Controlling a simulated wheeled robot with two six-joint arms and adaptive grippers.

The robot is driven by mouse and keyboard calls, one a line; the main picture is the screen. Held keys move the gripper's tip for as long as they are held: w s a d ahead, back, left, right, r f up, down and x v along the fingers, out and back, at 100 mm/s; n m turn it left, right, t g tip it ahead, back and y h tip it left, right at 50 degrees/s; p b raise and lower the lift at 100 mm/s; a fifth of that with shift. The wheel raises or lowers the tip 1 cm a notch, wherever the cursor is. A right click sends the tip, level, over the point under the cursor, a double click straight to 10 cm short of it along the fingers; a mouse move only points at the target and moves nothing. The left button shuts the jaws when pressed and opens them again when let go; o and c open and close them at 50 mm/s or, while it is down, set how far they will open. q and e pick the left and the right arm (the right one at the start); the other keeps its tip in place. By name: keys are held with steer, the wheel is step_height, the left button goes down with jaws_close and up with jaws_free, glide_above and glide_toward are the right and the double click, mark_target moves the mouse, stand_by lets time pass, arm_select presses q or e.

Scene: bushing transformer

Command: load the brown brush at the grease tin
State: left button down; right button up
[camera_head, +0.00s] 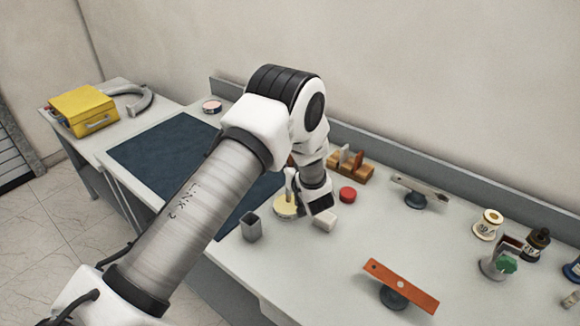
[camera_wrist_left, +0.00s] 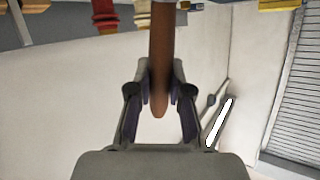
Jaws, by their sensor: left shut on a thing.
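My left gripper (camera_wrist_left: 161,78) is shut on the brown brush (camera_wrist_left: 160,45), with its brown handle between the two fingers in the left wrist view. The bristle end is not clear there. In the head view, my left gripper (camera_head: 318,203) is low over the bench, partly covered by its own wrist. A round pale-yellow tin (camera_head: 284,211), which looks like the grease tin, stands just left of it. Whether the brush touches the tin is hidden. My right gripper is not in view.
Behind are a red round lid (camera_head: 347,194) and a wooden rack (camera_head: 354,173). An orange bar (camera_head: 401,285) on a dark base stands in front. A dark mat (camera_head: 165,150) lies left.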

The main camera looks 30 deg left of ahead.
arm_select(q)
steer(key=shift+s, duration=0.15)
steer(key=shift+f, duration=0.25)
steer(key=shift+f+b, duration=0.3)
steer(key=shift+b, duration=0.2)
stand_by(1.0)
step_height(320, 180, up, 7)
steer(key=p, duration=0.5)
steer(key=shift+r, duration=0.1)
stand_by(0.4)
stand_by(0.4)
